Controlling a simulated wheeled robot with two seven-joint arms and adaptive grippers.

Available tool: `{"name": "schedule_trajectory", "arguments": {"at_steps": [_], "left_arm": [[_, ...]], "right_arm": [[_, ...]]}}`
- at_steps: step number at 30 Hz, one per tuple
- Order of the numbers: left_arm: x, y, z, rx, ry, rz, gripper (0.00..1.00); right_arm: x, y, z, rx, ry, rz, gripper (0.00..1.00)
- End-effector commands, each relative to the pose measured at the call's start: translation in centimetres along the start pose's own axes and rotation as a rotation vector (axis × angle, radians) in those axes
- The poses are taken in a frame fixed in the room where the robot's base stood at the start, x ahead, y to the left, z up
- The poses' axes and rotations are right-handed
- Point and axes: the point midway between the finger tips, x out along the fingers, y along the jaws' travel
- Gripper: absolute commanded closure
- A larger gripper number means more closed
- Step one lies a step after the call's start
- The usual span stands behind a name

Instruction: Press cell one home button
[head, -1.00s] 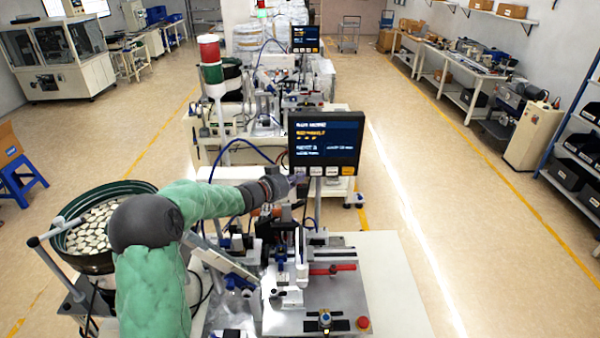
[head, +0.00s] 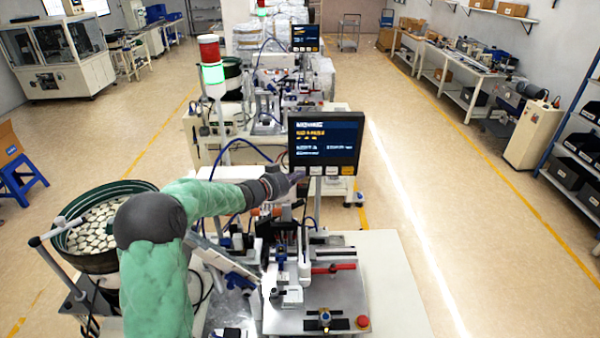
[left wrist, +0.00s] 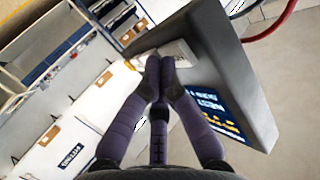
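The cell one panel (head: 326,143) is a dark screen with a row of buttons along its lower edge, light ones and a yellow one (head: 348,170) at the right end. My left gripper (head: 298,177) is at the left end of this row and hides part of it. In the left wrist view my gripper (left wrist: 160,63) has both fingers together, with nothing seen between them. Its tips are at light button caps on the panel (left wrist: 235,75); I cannot tell whether they touch. My right gripper is not in view.
Below the panel stands the cell's fixture table (head: 385,285) with a red emergency knob (head: 362,322). A bowl feeder (head: 70,262) with pale parts is at left. A signal tower (head: 209,50) shows a lit green segment (head: 213,74). The floor to the right is free.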

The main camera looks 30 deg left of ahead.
Motion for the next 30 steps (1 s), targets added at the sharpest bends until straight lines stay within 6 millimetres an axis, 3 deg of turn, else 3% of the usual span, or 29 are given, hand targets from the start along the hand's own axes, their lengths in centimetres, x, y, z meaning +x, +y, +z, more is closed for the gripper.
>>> {"name": "schedule_trajectory", "arguments": {"at_steps": [16,30], "left_arm": [[0.0,-0.1,0.0,0.000,0.000,-0.001,1.00],[-1.1,1.2,0.1,0.000,0.000,0.000,1.00]], "right_arm": [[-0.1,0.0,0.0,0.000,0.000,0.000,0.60],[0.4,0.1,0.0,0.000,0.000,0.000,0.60]]}}
